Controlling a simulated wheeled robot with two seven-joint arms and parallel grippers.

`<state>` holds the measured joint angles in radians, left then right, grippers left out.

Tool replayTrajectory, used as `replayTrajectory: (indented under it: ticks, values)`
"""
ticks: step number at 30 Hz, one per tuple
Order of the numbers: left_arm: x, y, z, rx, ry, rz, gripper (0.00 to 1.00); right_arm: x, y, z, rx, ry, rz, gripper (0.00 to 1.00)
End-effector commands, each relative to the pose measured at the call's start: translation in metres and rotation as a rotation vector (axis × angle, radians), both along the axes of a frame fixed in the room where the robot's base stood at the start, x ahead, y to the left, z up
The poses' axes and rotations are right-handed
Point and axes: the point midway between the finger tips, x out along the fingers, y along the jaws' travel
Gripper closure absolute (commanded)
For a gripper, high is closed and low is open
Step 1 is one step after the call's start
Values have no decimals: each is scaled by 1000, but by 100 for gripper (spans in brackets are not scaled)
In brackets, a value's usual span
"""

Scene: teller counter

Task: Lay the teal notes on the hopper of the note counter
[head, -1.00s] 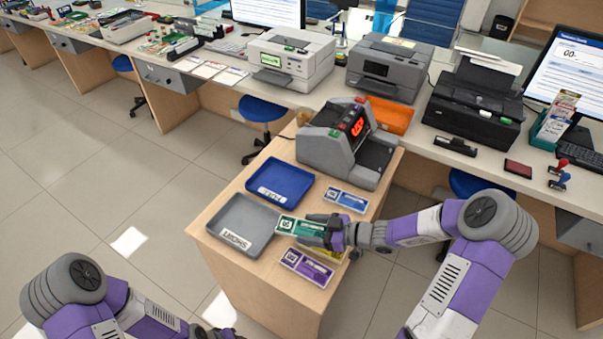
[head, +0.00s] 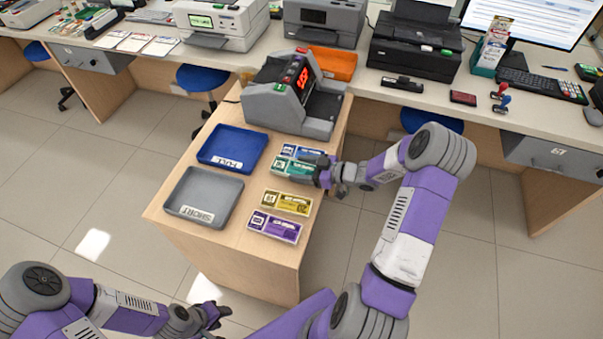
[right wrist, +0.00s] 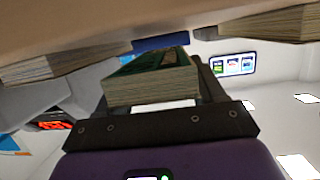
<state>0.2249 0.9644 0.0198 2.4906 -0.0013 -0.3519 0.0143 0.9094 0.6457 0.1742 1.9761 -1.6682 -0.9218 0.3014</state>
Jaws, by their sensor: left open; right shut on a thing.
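The teal notes (head: 295,167) are a banded bundle held in my right gripper (head: 322,171), just in front of the blue notes in the head view. In the right wrist view the teal bundle (right wrist: 150,82) sits between the fingers (right wrist: 155,103). Its height above the table is hard to tell. The grey note counter (head: 285,100), with a red display, stands farther back on the wooden side table. No teal notes are on it. My left gripper (head: 214,314) is open and empty, low in the head view, off the table.
Blue notes (head: 303,152) lie behind the teal bundle, with yellow notes (head: 287,202) and purple notes (head: 274,227) in front. A blue tray (head: 232,148) and a grey tray (head: 204,196) lie to the left. An orange tray (head: 332,63) is behind the note counter.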

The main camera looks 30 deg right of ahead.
Motion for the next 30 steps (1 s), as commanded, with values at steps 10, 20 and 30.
replayTrajectory:
  ticks: [10, 20, 30]
  values:
    - [0, 0, -7, 0, 0, 0, 57, 0, 0, -19, 1, -1, 0, 64]
    - [0, 0, -9, 0, 0, 0, 57, 0, 0, -22, 1, 1, 0, 20]
    - [0, 0, -3, 0, 0, 0, 57, -9, -8, -14, -1, 3, -4, 20]
